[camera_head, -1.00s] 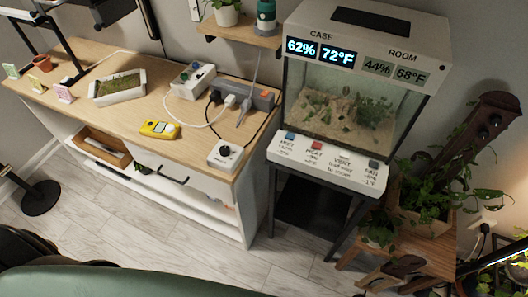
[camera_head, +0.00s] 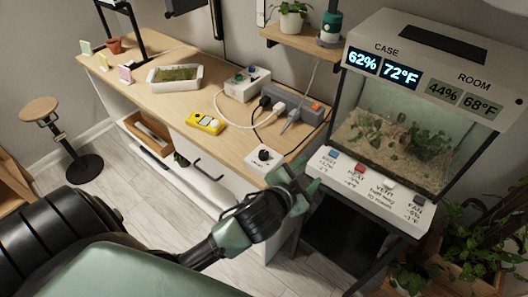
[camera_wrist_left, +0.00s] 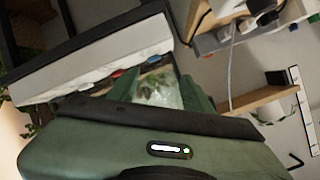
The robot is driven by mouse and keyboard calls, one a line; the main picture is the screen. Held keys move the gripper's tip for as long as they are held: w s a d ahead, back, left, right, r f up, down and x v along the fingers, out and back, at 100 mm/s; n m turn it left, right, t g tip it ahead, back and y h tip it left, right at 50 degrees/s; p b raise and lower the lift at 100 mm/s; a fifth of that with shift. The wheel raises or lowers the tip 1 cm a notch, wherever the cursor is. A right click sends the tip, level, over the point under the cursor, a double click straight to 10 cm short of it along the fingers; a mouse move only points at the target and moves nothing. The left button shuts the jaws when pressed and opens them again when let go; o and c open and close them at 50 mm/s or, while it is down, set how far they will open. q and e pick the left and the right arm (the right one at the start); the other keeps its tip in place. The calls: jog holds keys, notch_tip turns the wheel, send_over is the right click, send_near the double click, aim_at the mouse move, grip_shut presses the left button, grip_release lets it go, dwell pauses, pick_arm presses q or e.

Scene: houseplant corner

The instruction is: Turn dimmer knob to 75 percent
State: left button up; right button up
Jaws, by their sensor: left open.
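The dimmer is a white box with a dark round knob (camera_head: 264,155) on top, at the front right corner of the wooden desk (camera_head: 160,105) in the head view. The knob's pointer is too small to read. My left gripper (camera_head: 296,187) is open and empty, just in front and to the right of the dimmer, apart from it, near the desk's corner. In the left wrist view the green gripper body fills the lower part, and I cannot make out the dimmer there. My right gripper is not in view.
The glass case (camera_head: 394,140) with its labelled button panel (camera_head: 371,187) stands right of the desk, close to my left gripper. A power strip (camera_head: 297,110), cables, a yellow meter (camera_head: 206,122) and a white tray (camera_head: 175,78) lie on the desk. A stool (camera_head: 40,110) stands left.

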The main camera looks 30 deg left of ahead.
pick_arm(q)
jog(key=w+d+r+m+t+h, duration=0.25)
jog(key=d+r+m+h, duration=0.3)
jog(key=r, duration=0.35)
jog(key=w+d+r+m+t+h, duration=0.25)
jog(key=d+r+m+h, duration=0.35)
jog(key=r, duration=0.4)
jog(key=s+d+m+g+h, duration=0.3)
jog(key=d+m+g+h, duration=0.35)
jog(key=m, duration=0.65)
jog(key=m+g+y, duration=1)
jog(key=g+y, duration=0.2)
jog(key=y, duration=0.6)
send_over(263, 153)
jog(key=shift+n, duration=0.25)
jog(key=f, duration=1.4)
jog(key=shift+w+a+f, duration=0.1)
jog(key=shift+w+a, duration=0.1)
jog(key=shift+a, duration=0.15)
jog(key=f, duration=0.4)
jog(key=f+p, duration=0.1)
jog(key=f, duration=0.1)
jog(key=shift+s+d+f, duration=0.1)
jog(key=shift+d+f, duration=0.15)
jog(key=shift+f, duration=0.5)
